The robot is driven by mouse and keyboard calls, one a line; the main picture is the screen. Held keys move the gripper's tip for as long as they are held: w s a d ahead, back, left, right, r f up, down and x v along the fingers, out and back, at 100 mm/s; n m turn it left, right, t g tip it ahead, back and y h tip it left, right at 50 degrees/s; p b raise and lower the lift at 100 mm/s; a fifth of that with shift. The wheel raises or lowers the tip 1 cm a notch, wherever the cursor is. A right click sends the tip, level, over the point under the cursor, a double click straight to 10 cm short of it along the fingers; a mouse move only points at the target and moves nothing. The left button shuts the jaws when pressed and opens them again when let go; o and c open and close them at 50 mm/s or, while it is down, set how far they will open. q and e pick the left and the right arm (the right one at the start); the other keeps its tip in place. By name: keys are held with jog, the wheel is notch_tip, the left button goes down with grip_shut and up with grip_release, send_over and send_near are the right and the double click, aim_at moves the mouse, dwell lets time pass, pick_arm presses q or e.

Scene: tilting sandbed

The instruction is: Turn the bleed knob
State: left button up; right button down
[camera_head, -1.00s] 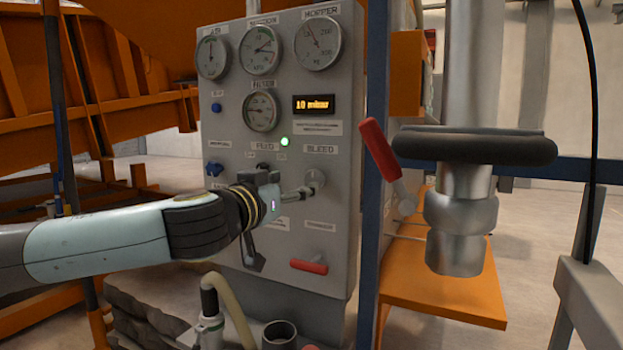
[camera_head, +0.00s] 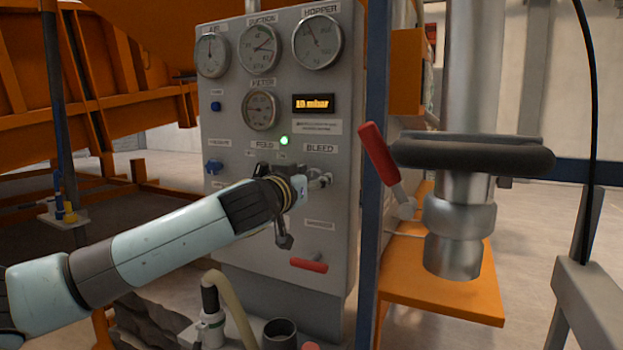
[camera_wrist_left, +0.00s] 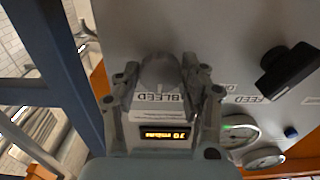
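The bleed knob (camera_wrist_left: 160,72) is a round grey knob on the grey panel, below the BLEED label in the head view. In the left wrist view it sits between the two fingers of my left gripper (camera_wrist_left: 161,75). The fingers are spread on either side of it, seemingly with small gaps; contact is not clear. In the head view my left gripper (camera_head: 319,180) is at the panel and partly hides the knob. My right gripper is not in view.
The panel (camera_head: 335,230) carries gauges, a lit display (camera_head: 313,103), a green lamp (camera_head: 284,141) and a red handle (camera_head: 309,265) below. A black feed handle (camera_wrist_left: 287,70) is beside the knob. A red lever (camera_head: 380,153) and blue post stand to the right.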

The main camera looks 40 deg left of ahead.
pick_arm(q)
jog(key=c, duration=0.7)
jog(key=shift+o, duration=0.2)
jog(key=shift+m, duration=0.3)
